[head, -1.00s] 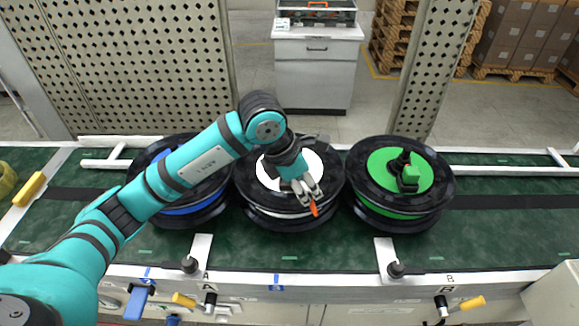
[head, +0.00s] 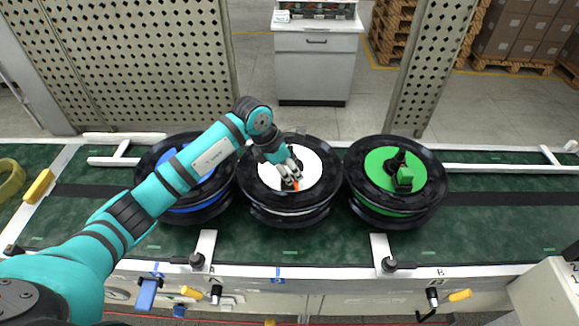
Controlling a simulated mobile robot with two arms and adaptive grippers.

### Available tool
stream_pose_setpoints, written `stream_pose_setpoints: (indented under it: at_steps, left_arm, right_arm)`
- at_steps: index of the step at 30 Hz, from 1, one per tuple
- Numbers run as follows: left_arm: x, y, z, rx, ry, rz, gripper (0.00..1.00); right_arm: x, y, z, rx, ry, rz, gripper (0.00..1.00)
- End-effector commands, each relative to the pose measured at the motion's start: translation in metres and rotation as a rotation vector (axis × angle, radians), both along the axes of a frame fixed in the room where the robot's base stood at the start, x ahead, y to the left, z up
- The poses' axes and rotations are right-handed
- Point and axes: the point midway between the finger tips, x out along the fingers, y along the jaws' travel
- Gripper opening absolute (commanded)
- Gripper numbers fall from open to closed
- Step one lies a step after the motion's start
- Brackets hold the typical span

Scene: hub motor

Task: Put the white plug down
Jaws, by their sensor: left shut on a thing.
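My left gripper (head: 292,182) reaches in over the middle wheel and is shut on the white plug. The plug is mostly hidden by the fingers, and only a small orange bit (head: 296,185) shows clearly at the fingertips. The middle hub motor (head: 310,165) is a black wheel with a white disc, lying flat on the green conveyor. The fingertips are over the front part of its white disc; I cannot tell whether the plug touches it. My right gripper is out of view.
A blue-disc wheel (head: 190,208) lies left, partly under my left arm. A green-disc wheel (head: 382,160) lies right, with a green plug (head: 405,178) at its centre. The conveyor (head: 500,225) is clear farther right. A yellow ring (head: 10,180) lies far left.

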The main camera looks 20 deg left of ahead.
Motion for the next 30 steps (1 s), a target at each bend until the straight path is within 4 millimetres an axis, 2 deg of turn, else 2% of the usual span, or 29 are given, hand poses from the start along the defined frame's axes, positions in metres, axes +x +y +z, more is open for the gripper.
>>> stream_pose_setpoints:
  at_steps: [6, 7, 9, 16, 19, 20, 23, 30]
  left_arm:
    - [0.000, 0.000, -0.005, 0.000, 0.000, 0.000, 0.00]
    - [0.000, 0.000, -0.003, 0.000, 0.000, 0.000, 0.36]
    - [0.000, 0.000, -0.003, 0.001, 0.001, 0.000, 0.42]
    - [0.000, 0.000, -0.003, 0.000, 0.002, 0.001, 0.42]
    - [0.000, 0.000, 0.003, -0.001, 0.001, 0.001, 0.42]
    - [-0.001, 0.001, 0.003, 0.001, -0.001, 0.000, 0.42]
    - [-0.004, 0.007, 0.015, 0.002, -0.004, 0.001, 0.42]
    - [-0.016, 0.022, 0.063, 0.002, -0.006, 0.000, 0.42]
  right_arm:
    - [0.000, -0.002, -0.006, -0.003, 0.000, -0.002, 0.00]
    - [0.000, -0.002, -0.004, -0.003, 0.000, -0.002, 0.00]
    - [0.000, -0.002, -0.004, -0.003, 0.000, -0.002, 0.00]
    - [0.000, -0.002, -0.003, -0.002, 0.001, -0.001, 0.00]
    - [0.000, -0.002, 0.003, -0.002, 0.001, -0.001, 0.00]
    - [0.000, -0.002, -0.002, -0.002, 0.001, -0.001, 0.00]
    - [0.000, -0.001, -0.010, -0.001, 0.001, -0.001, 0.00]
    - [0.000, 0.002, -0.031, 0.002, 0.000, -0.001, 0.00]
